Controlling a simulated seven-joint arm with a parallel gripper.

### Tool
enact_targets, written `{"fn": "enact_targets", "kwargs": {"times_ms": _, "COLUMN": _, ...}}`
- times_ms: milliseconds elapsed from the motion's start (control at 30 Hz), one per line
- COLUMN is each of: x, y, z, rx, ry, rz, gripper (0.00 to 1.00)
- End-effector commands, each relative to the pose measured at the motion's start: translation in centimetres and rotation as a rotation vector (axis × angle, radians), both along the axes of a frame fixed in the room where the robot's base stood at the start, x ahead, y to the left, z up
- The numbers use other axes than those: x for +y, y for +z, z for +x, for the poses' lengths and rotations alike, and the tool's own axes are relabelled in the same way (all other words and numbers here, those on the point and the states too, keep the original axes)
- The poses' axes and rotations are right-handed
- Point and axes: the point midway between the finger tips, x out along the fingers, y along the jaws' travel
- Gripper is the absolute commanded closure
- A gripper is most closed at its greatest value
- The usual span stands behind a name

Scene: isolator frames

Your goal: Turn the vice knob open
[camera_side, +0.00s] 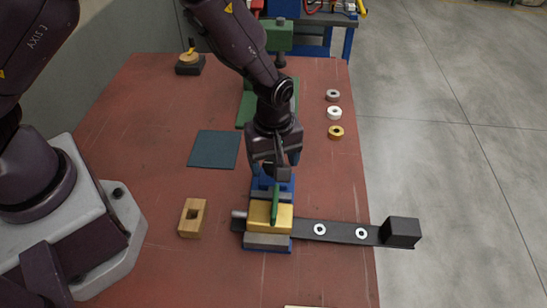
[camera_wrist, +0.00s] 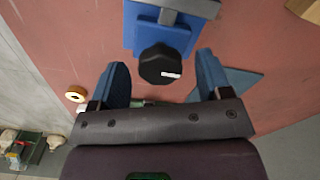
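The vice has a blue body (camera_side: 258,184) and grey jaws around a yellow block (camera_side: 257,216) on the right part of the red table. Its black faceted knob (camera_wrist: 160,66) has a white mark and sits at the end of the blue body (camera_wrist: 140,33) in the wrist view. My gripper (camera_side: 275,163) is above the back end of the vice. In the wrist view my gripper (camera_wrist: 162,60) is open, with one blue finger on each side of the knob. Gaps show between the fingers and the knob; the depth between them is hard to judge.
A long green thing (camera_side: 274,203) lies over the yellow block. A dark bar (camera_side: 340,233) with two light rings runs right from the vice to a black block (camera_side: 402,231) past the table edge. A wooden block (camera_side: 192,218) lies left. Several rings (camera_side: 334,113) lie behind.

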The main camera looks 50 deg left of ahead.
Motion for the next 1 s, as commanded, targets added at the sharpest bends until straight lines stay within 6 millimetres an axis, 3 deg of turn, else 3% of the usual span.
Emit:
{"fn": "enact_targets", "kwargs": {"times_ms": 267, "x": -0.1, "y": 1.0, "z": 0.0, "rx": -0.003, "ry": -0.003, "rz": -0.001, "gripper": 0.29}}
{"fn": "enact_targets", "kwargs": {"times_ms": 700, "x": -0.1, "y": 10.1, "z": 0.0, "rx": -0.004, "ry": -0.002, "rz": -0.003, "gripper": 0.29}}
{"fn": "enact_targets", "kwargs": {"times_ms": 1000, "x": 0.0, "y": 12.9, "z": 0.0, "rx": -0.001, "ry": 0.000, "rz": 0.000, "gripper": 0.29}}
